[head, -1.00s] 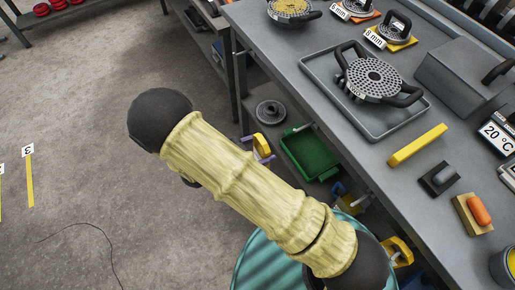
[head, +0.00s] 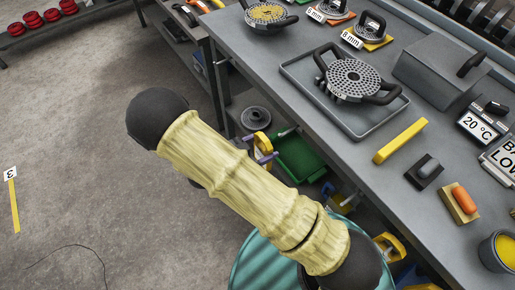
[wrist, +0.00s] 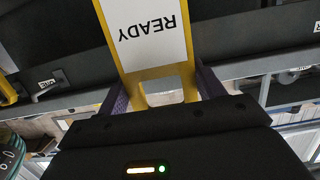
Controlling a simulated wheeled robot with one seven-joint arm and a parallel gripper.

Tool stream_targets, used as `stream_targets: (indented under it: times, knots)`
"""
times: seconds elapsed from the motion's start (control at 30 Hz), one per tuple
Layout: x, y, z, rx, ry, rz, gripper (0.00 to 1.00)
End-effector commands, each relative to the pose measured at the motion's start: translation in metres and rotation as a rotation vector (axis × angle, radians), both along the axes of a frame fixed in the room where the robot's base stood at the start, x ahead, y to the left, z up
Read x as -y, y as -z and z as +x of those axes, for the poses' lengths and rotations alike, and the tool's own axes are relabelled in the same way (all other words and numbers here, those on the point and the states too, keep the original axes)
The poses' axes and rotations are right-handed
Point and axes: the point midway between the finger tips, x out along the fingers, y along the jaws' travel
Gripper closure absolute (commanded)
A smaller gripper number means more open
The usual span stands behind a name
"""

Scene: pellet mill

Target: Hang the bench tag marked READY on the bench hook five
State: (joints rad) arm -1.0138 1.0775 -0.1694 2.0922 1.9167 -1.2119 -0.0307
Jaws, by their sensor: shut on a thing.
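The yellow-framed tag (wrist: 150,32) shows large in the wrist view, its white face reading READY upside down. The purple fingers of my gripper (wrist: 163,88) are shut on its yellow lower end, one at each side. In the head view the tag (head: 261,143) is a small yellow shape between the purple fingers of my gripper (head: 259,149), low beside the bench's front edge, beyond my pale-sleeved arm. It hangs free of the bench as far as I can see. Bench hook five cannot be made out in either view.
The grey bench (head: 262,66) carries a tray with a perforated die (head: 352,80), a yellow bar (head: 400,141) and a 20 °C sign (head: 478,126). Under it are a green bin (head: 300,155) and a dark disc (head: 256,117). Open floor (head: 80,150) lies left.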

Motion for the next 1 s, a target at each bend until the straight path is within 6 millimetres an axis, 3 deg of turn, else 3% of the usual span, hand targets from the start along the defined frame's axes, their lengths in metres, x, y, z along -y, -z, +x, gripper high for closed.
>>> stream_targets:
  times: [1.0]
  knots:
    - [0.048,0.0,0.032,-0.001,0.003,0.0,0.63]
